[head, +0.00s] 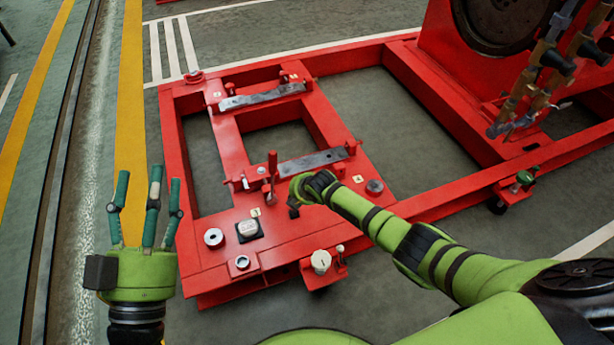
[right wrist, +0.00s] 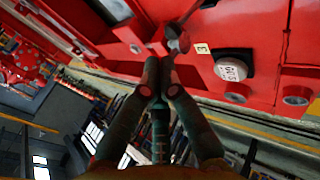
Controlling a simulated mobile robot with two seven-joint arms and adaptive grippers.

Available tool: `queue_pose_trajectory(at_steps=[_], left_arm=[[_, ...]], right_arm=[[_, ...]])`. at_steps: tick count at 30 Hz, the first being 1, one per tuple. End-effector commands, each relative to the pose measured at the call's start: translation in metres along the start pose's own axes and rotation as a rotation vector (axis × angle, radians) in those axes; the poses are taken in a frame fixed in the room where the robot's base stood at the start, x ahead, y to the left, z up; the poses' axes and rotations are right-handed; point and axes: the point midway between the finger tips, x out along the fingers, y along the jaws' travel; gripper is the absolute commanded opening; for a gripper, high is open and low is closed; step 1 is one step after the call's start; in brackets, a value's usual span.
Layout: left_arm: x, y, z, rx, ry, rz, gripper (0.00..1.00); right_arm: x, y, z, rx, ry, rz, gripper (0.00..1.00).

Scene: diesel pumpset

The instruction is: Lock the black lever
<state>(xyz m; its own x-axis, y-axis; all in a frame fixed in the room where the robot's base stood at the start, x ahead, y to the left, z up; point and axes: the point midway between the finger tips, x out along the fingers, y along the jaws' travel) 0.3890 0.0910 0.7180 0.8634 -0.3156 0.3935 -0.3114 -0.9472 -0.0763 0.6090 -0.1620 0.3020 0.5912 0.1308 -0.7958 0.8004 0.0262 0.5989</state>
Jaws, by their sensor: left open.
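A dark lever (right wrist: 178,38) with a rounded end shows in the right wrist view against the red frame, beside a label "3". It lies just beyond the fingertips of my right gripper (right wrist: 161,82). The fingertips are close together, and I cannot tell whether they touch the lever. In the head view my right gripper (head: 300,195) is over the front part of the red frame and hides what lies under it. My left gripper (head: 147,210) is open and empty, fingers up, left of the frame.
The red frame (head: 205,268) carries a red upright lever (head: 271,166), a round silver fitting (head: 213,237), a square-based gauge (head: 249,229) and a cream knob (head: 320,261). A red machine with a dark wheel (head: 500,20) stands back right. Floor at left is clear.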

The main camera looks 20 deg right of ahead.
Motion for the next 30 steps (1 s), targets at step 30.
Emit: queue_pose_trajectory(at_steps=[30], left_arm=[[-0.154,-0.041,0.173,-0.064,-1.281,-0.116,0.62]], right_arm=[[-0.044,0.012,-0.003,0.002,-0.002,-0.001,0.00]])
